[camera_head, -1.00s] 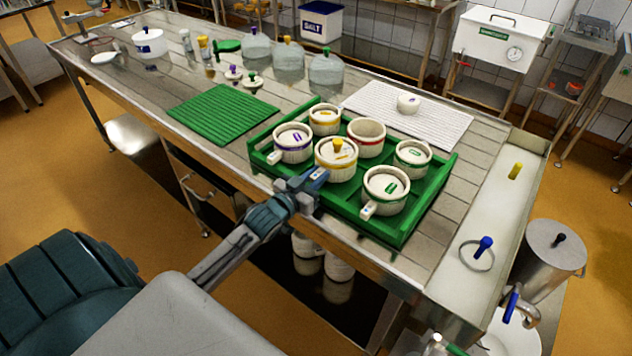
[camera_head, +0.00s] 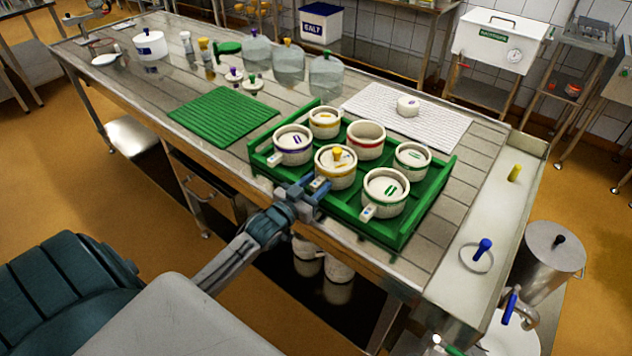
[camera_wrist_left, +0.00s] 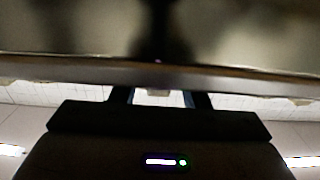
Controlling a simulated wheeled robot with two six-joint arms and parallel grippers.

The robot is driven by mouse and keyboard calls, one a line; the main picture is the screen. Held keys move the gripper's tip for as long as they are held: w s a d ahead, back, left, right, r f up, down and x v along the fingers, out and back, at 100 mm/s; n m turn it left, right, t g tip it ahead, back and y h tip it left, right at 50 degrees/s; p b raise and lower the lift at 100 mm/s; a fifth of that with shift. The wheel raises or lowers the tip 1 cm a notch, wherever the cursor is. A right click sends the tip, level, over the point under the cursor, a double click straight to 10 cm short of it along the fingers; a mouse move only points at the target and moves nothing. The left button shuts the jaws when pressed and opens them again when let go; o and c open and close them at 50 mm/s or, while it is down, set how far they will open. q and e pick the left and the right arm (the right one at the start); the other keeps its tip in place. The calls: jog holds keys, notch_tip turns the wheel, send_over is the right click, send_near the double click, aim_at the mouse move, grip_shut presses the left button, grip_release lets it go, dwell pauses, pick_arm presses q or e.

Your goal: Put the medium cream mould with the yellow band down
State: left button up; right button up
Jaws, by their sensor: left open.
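The medium cream mould with the yellow band (camera_head: 335,174) has a lid with a yellow knob. It sits in the front middle of the green divided crate (camera_head: 413,222), among other moulds, and looks upright. My left gripper (camera_head: 317,187) is open at the mould's short labelled handle on its front left side, with the jaws at or around it. In the left wrist view the two dark fingers (camera_wrist_left: 160,97) are apart with a pale piece between them. A blurred surface fills the top of that view. My right gripper is not in view.
The crate also holds a purple-banded mould (camera_head: 293,150), another yellow-banded one (camera_head: 324,123), a red-banded one (camera_head: 366,142) and green-banded ones (camera_head: 384,197). A green ribbed mat (camera_head: 222,117) lies left, a white ribbed mat (camera_head: 430,128) behind. The table's front edge is close.

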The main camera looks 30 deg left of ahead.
pick_arm(q)
jog(key=shift+s+r+p, duration=0.2)
jog(key=shift+s+p, duration=0.5)
jog(key=shift+p, duration=1.15)
jog(key=shift+s+r+p, duration=0.2)
jog(key=shift+s+p, duration=0.5)
jog(key=shift+p, duration=1.15)
jog(key=shift+s+f+b, duration=0.4)
jog(key=shift+s+f, duration=0.05)
jog(key=shift+s, duration=0.15)
jog(key=s+p, duration=0.1)
jog(key=s, duration=0.6)
jog(key=shift+s+a, duration=0.35)
jog(key=shift+a, duration=0.05)
